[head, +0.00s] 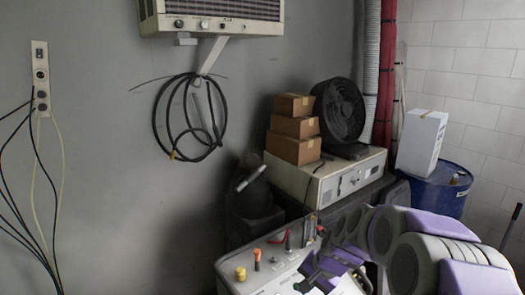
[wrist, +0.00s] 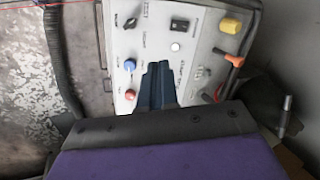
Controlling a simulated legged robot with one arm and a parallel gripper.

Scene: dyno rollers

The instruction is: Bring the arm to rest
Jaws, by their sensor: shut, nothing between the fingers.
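My gripper (wrist: 158,72) shows in the wrist view as dark blue fingers, shut with nothing between them. It points over the face of a pale control panel (wrist: 150,22). I cannot tell how far its tips are from the panel. In the head view my purple and grey arm fills the lower right and folds down toward the same panel (head: 270,282). There the gripper is hard to make out among the dark and purple parts at the bottom.
The panel carries a yellow knob (wrist: 230,25), an orange-handled lever (wrist: 236,61), a blue knob (wrist: 130,65) and a red knob (wrist: 130,95). Behind it stand stacked boxes (head: 295,127), a black fan (head: 340,110) and a blue barrel (head: 435,188). A cable coil (head: 188,117) hangs on the wall.

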